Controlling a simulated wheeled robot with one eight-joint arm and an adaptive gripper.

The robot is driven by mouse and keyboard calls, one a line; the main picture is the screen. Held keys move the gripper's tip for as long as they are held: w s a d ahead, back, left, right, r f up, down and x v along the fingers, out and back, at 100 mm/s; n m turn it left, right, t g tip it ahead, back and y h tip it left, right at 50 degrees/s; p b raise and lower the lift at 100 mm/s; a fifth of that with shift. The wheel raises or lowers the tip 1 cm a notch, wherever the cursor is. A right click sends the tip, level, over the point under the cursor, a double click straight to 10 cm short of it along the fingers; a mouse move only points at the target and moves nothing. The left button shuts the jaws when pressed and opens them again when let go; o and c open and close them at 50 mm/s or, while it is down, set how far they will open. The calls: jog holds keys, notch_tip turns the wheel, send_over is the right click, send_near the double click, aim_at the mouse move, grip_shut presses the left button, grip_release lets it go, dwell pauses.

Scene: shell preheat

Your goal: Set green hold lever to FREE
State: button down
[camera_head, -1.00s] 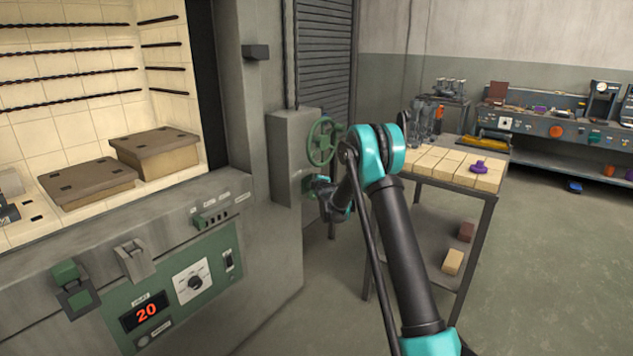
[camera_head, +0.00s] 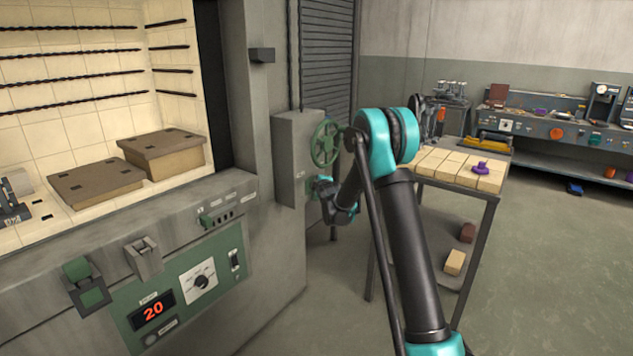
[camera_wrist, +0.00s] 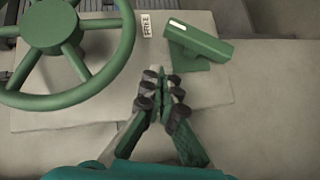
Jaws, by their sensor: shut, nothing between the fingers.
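The green hold lever (camera_wrist: 200,42) shows in the wrist view on the grey housing, right of a small label reading FREE (camera_wrist: 146,25). It lies tilted, its handle running down to the right from a pale-marked end near the label. My gripper (camera_wrist: 160,88) is shut and empty, its fingertips together below and left of the lever and apart from it in the picture. In the head view my gripper (camera_head: 322,187) is at the side of the grey housing, below the handwheel, partly hidden by my arm. The lever cannot be made out clearly there.
A green handwheel (camera_wrist: 55,40) is left of the lever, close to my fingers; it also shows in the head view (camera_head: 326,143). The furnace panel (camera_head: 185,290) reads 20. A table with pale blocks (camera_head: 440,165) stands right of my arm. Open floor lies farther right.

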jog(key=v, duration=0.5)
jog(key=shift+w+d+r, duration=0.1)
jog(key=shift+r, duration=0.3)
jog(key=s+d+m+g+h, duration=0.1)
jog(key=s+d+m+g, duration=0.15)
jog(key=s+d, duration=0.4)
jog(key=s+d+f+m+g+h, duration=0.1)
jog(key=s+d+m, duration=0.25)
jog(key=s, duration=0.55)
jog(key=s+d+m+g+h, duration=0.1)
jog(key=s+d+m+g, duration=0.2)
jog(key=s, duration=0.5)
jog(key=s+d+f+m+g, duration=0.1)
jog(key=s+f+m, duration=0.2)
jog(key=s, duration=0.7)
jog(key=s+d+f+m+g, duration=0.2)
jog(key=s+f, duration=0.1)
jog(key=s, duration=0.7)
jog(key=s+d+f+m+g, duration=0.1)
jog(key=s+d+f+m, duration=0.1)
jog(key=s, duration=0.9)
jog(key=shift+d+f+m+g, duration=0.15)
jog(key=shift+f+m+g, duration=0.2)
jog(key=shift+f+m, duration=0.4)
